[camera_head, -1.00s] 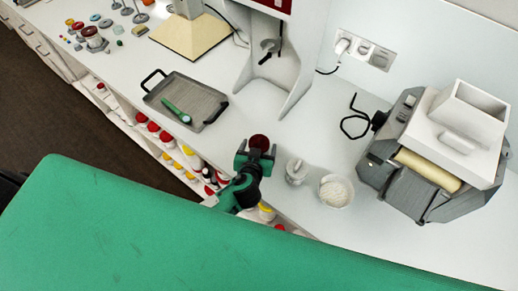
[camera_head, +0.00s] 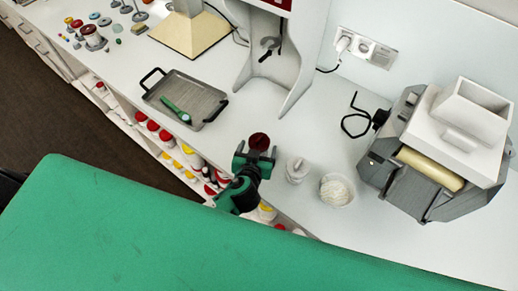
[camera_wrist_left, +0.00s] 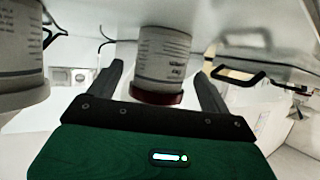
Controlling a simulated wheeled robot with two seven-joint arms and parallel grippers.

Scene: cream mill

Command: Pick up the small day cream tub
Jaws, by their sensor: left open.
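A small tub with a dark red lid (camera_head: 259,141) stands on the white counter; in the wrist view its white labelled body (camera_wrist_left: 163,55) appears upside down with the red lid (camera_wrist_left: 157,97) low in the picture. I cannot read the label well enough to confirm that it is the day cream. My left gripper (camera_head: 256,158) is open at the tub's near side. In the wrist view the two dark fingers of my left gripper (camera_wrist_left: 160,88) lie on either side of the tub, with gaps visible. My right gripper is not in view.
A white lidded jar (camera_head: 297,171) and a white bowl (camera_head: 336,190) stand just right of the tub. A grey tray (camera_head: 203,88) with a green-handled tool lies to the left. The roller mill (camera_head: 425,175) stands at right. A shelf of tubs (camera_head: 184,155) lies below the counter edge.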

